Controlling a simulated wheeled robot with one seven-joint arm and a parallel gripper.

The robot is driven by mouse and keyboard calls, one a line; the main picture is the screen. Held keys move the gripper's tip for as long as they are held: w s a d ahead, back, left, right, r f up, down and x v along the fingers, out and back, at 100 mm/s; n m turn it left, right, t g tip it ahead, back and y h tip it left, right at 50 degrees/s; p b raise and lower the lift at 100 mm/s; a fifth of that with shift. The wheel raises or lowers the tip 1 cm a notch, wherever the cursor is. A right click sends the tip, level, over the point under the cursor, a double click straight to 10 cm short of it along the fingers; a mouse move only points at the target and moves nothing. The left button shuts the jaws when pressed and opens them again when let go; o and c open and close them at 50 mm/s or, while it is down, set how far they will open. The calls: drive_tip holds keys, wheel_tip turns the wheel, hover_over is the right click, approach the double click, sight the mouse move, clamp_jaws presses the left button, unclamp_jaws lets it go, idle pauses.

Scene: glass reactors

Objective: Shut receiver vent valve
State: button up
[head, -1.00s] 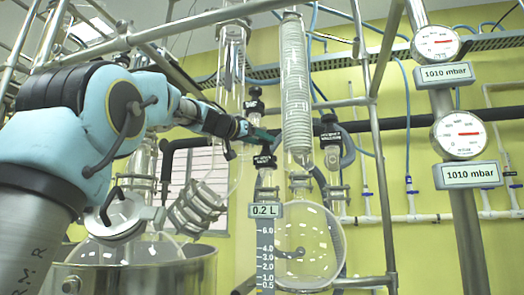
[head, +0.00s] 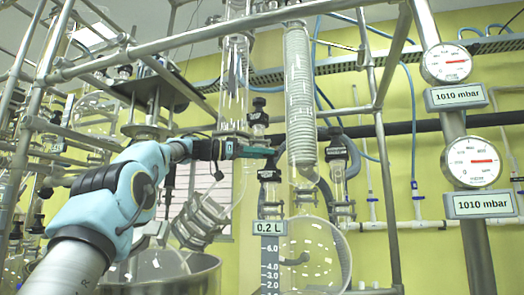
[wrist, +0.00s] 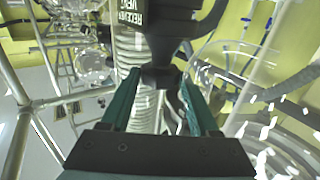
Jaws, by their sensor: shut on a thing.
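My gripper (wrist: 160,82) has green fingers that close on a black valve part (wrist: 160,75) in the wrist view. Beside it is a black plate (wrist: 130,18) lettered "RECEIVER VENT", so this is the receiver vent valve. The fingertips hide part of it, and I cannot tell how far it is turned. In the head view my gripper (head: 268,152) reaches right from the arm, level with the lower part of the coil condenser. A black labelled valve top (head: 268,175) sits just below the fingertips there; its text is too small to read.
The glass coil condenser (head: 301,95) stands close to the right of the gripper, above a round flask (head: 315,258). Another black-topped valve (head: 337,152) is farther right. Steel frame bars (head: 215,40) cross above the arm. Two gauges (head: 471,162) stand at right.

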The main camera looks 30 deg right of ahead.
idle(0.3)
drive_tip(key=o, duration=1.4)
drive_tip(key=shift+f+b, duration=0.1)
drive_tip(key=shift+b, duration=0.25)
